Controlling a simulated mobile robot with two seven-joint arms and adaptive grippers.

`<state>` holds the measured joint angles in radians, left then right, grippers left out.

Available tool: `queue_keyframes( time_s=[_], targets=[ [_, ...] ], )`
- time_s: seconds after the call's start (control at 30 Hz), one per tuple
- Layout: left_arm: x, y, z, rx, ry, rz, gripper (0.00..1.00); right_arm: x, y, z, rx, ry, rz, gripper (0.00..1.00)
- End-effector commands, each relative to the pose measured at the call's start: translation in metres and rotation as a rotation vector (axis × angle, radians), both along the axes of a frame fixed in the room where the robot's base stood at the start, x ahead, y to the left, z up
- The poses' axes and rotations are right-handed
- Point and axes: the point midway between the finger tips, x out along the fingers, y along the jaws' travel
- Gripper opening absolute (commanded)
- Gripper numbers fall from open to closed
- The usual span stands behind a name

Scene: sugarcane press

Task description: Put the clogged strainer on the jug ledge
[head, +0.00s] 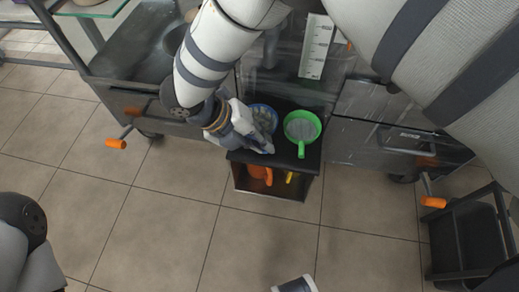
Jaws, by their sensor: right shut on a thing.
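A blue-rimmed strainer (264,112) with greyish lumpy matter in it is at the left part of a dark ledge (312,152) in the middle of the head view. My right gripper (264,147) is shut on what appears to be its handle, which the fingers hide. I cannot tell whether the strainer rests on the ledge or is just above it. A green strainer (302,126) with a grey inside is on the ledge just to the right, its handle towards the front.
An open bay under the ledge holds an orange object (260,174) and a small yellow one (291,177). Metal carts with orange-handled cranks (116,144) (433,202) stand either side. A white marked scale (316,46) is behind. A dark rack (468,245) is lower right. The tiled floor in front is mostly clear.

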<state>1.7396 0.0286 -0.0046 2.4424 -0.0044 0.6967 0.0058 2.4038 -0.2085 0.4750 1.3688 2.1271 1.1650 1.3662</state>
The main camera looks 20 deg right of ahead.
Motion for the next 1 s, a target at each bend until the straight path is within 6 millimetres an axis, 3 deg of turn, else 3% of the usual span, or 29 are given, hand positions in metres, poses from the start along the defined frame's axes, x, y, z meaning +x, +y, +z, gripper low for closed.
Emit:
queue_keyframes(
  time_s=[0.1,0.17,0.47,0.5,0.53,0.83,1.0],
  targets=[
    [-0.002,0.0,-0.007,0.0,0.009,0.0,0.0,-0.002,0.0,-0.026,-0.001,0.006,0.0,0.0],
    [-0.003,0.0,-0.008,0.0,0.01,0.0,0.0,-0.002,0.0,-0.031,0.0,0.003,0.001,0.0],
    [-0.003,0.0,-0.008,0.0,0.01,0.0,0.0,-0.002,0.0,-0.032,0.0,0.002,0.0,0.0],
    [-0.002,0.0,-0.008,0.0,0.01,0.0,0.0,-0.002,0.0,-0.032,0.0,0.002,0.0,0.18],
    [-0.002,0.0,-0.008,0.0,0.01,0.0,0.0,-0.002,0.0,-0.032,0.0,0.002,-0.001,0.2],
    [-0.002,0.0,-0.007,0.0,0.009,0.0,0.0,-0.001,0.0,-0.031,0.001,0.001,-0.001,0.2],
    [-0.001,0.0,-0.003,0.0,0.003,0.0,0.0,0.002,0.013,-0.009,0.002,-0.004,0.001,0.2]
  ],
)
